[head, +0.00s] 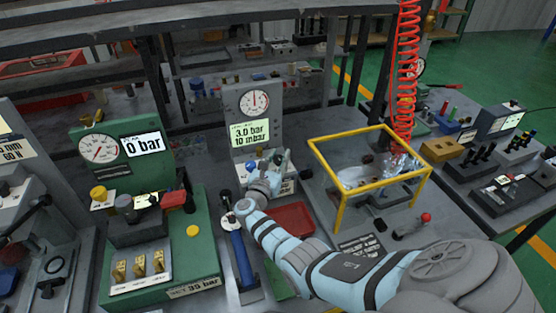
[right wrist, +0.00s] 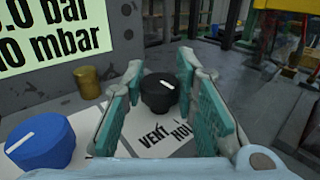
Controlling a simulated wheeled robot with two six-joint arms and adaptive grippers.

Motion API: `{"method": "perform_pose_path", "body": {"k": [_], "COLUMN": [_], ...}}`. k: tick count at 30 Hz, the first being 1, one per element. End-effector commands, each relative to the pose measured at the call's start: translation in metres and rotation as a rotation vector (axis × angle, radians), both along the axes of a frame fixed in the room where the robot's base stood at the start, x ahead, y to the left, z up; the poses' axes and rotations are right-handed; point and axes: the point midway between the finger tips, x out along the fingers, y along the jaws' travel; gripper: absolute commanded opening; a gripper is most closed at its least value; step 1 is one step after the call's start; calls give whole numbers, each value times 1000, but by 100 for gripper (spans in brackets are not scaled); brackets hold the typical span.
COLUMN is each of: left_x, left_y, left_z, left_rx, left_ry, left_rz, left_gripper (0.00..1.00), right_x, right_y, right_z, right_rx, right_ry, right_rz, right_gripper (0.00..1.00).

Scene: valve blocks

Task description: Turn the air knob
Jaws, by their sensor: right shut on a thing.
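A grey gauge panel (head: 234,98) stands at the back middle of the bench, with a dial and a display reading 3.0 bar, 10 mbar. My right gripper (head: 281,160) is at the foot of this panel. In the right wrist view, its two teal-padded fingers (right wrist: 160,85) are shut on a black knob (right wrist: 158,94) with a white pointer line. A card below the knob reads "VENT" and a partly hidden word. A blue knob (right wrist: 40,146) with a white line sits to the left, outside the fingers; its label is out of view. My left gripper is not in view.
A small brass cylinder (right wrist: 88,82) stands behind the knobs. A green test station (head: 186,247) with a 0 bar display is at left. A yellow frame (head: 340,170) stands right of the panel. A red tray (head: 291,221) lies under my right arm.

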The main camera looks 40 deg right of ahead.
Motion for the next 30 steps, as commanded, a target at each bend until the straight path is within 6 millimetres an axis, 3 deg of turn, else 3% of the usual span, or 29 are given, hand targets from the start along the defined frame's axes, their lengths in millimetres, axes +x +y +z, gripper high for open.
{"method": "perform_pose_path", "body": {"k": [5, 6, 10, 20, 23, 30], "left_x": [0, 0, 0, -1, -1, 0], "left_y": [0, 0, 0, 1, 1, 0], "left_z": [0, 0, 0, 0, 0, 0], "left_rx": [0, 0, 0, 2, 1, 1], "left_ry": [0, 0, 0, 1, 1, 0], "left_rz": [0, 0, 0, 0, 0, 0], "left_gripper": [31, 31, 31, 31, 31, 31], "right_x": [0, 0, 0, -2, -10, -45], "right_y": [0, 0, 0, 3, 16, 72], "right_z": [0, 0, 0, 0, -1, -1], "right_rx": [1, 1, 1, 1, 3, 4], "right_ry": [-2, -2, -2, -2, -3, -1], "right_rz": [2, 2, 1, 2, 3, 3], "right_gripper": [0, 30, 48, 48, 48, 48]}}
